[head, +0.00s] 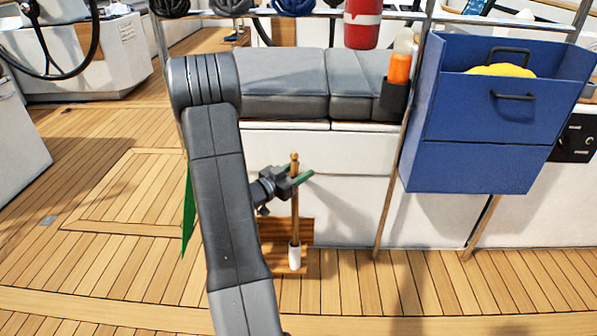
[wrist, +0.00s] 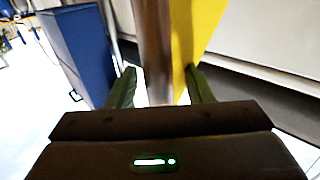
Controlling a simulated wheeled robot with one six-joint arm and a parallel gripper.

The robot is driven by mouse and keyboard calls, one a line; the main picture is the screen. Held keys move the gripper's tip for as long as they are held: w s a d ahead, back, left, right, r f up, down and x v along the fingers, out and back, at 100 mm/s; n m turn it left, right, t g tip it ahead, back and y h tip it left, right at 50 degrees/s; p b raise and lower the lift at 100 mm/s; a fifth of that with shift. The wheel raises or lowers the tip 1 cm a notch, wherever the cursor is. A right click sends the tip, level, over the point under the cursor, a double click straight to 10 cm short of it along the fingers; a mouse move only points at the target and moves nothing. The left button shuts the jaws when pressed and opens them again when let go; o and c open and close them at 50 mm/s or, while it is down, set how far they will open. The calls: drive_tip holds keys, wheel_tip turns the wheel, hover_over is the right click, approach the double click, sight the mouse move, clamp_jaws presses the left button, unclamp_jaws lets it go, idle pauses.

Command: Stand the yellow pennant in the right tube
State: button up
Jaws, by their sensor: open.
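The yellow pennant's wooden staff (head: 295,212) stands about upright, its lower end at a white tube (head: 294,257) on a brown wooden base (head: 273,231). I cannot tell how deep it sits. My gripper (head: 301,179) is open around the upper staff, just below its knob. In the wrist view the staff (wrist: 154,45) passes between the open green fingertips, and the yellow cloth (wrist: 193,40) hangs to its right, near the right finger. The cloth is hidden in the head view. A green pennant (head: 187,212) shows left of my arm; its staff and any other tube are hidden.
A grey-cushioned bench (head: 285,85) stands behind the base. A blue bag (head: 475,125) hangs at the right on a metal rail, near an orange-topped item (head: 399,69) in a dark holder. The teak deck (head: 130,280) is clear in front and at the left.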

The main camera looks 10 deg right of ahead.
drive_tip(key=p+v, duration=0.4)
drive_tip(key=v, duration=0.9)
drive_tip(key=shift+s+a, duration=0.2)
drive_tip(key=shift+a, duration=0.15)
drive_tip(key=b+x, duration=0.1)
drive_tip(key=x, duration=0.3)
drive_tip(key=r+b+x, duration=0.1)
drive_tip(key=x, duration=0.4)
drive_tip(key=b+x, duration=0.1)
drive_tip(key=x, duration=0.4)
drive_tip(key=shift+r, duration=0.3)
drive_tip(key=shift+a+f, duration=0.1)
